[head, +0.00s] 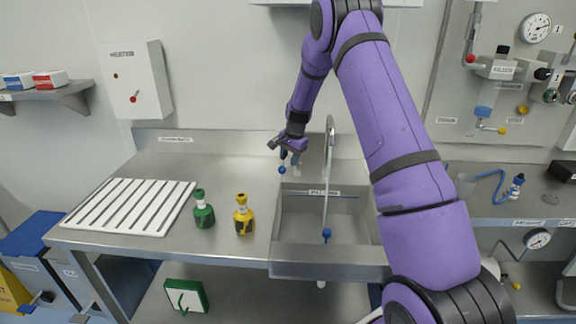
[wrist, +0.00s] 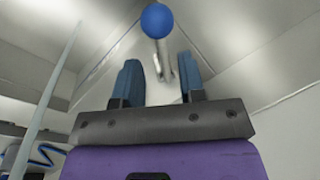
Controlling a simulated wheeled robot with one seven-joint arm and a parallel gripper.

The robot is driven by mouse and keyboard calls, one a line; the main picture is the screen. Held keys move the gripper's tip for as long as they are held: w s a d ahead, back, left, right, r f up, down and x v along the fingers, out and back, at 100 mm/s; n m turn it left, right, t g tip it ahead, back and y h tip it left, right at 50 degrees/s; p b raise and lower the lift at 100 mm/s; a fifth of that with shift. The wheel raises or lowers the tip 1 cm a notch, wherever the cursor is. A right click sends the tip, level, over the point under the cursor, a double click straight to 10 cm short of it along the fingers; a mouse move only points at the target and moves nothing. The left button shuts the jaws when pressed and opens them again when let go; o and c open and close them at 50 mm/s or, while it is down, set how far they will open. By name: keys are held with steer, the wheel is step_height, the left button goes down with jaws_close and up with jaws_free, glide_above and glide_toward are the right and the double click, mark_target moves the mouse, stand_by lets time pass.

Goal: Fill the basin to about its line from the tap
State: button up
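The basin (head: 325,258) is a steel sink set into the counter. No water is visible in it, and I cannot make out its line. A blue ball knob (head: 282,170) on a lever sits left of the tap. My gripper (head: 289,155) is just above and behind this knob. In the wrist view, my gripper (wrist: 159,64) has two blue fingers apart with nothing gripped, and the blue knob (wrist: 157,20) lies beyond the fingertips, roughly centred.
Green (head: 203,210) and yellow (head: 243,215) bottles stand on the counter left of the basin. A white slatted rack (head: 130,206) lies farther left. A heater box (head: 140,82) hangs on the wall. My arm covers the area right of the basin.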

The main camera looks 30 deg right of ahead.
step_height(320, 180, up, 6)
steer(key=s, duration=0.1)
steer(key=shift+d+r, duration=0.2)
steer(key=shift+d, duration=0.05)
steer(key=shift+s, duration=0.1)
stand_by(0.7)
